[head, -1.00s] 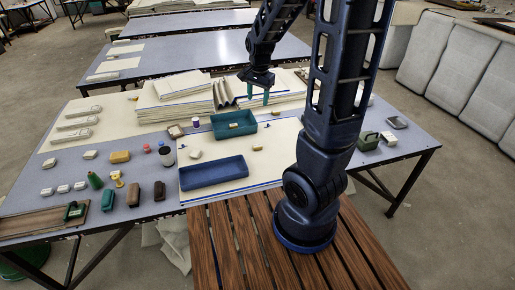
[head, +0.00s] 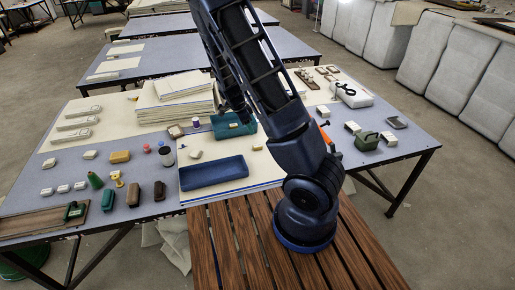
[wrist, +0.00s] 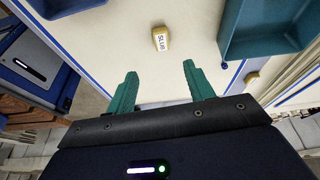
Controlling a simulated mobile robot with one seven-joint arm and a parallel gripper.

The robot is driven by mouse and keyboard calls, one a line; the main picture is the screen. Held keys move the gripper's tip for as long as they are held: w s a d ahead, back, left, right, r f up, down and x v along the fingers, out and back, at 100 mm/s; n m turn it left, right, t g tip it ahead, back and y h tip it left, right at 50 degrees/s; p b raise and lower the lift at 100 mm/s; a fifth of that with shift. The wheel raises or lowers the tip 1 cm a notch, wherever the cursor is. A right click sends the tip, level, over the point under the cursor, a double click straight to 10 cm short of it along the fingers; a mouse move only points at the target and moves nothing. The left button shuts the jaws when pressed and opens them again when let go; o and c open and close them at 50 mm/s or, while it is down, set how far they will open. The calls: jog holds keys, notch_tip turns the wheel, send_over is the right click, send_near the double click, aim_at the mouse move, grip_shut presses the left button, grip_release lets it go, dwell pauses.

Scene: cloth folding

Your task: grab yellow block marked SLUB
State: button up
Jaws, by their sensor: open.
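The yellow block marked SLUB (wrist: 161,40) lies on the cream cloth in the wrist view, its lettered white face up. My gripper (wrist: 159,70) is open and empty, its two green fingers apart. The block shows beyond the fingertips, about in line with the gap between them, and is not touched.
A teal tray (wrist: 232,40) stands right of the block in the wrist view, with another small block (wrist: 252,77) beside it. A blue tray (head: 213,174) lies at the cloth's front left. Folded cloths (head: 175,100) are stacked behind. Several small items stand on the table's left.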

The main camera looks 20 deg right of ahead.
notch_tip(320, 180, down, 2)
send_over(257, 145)
jog(key=a, duration=0.2)
jog(key=shift+m+h, duration=0.3)
jog(key=shift+m, duration=0.1)
notch_tip(257, 145, down, 5)
jog(key=shift+w+f, duration=0.1)
jog(key=shift+w, duration=0.05)
jog(key=shift+s+x, duration=0.15)
jog(key=shift+x, duration=1.15)
jog(key=shift+s+x, duration=0.1)
jog(key=shift+x, duration=1.2)
jog(key=shift+a, duration=0.1)
jog(key=c, duration=1)
jog(key=shift+c, duration=0.2)
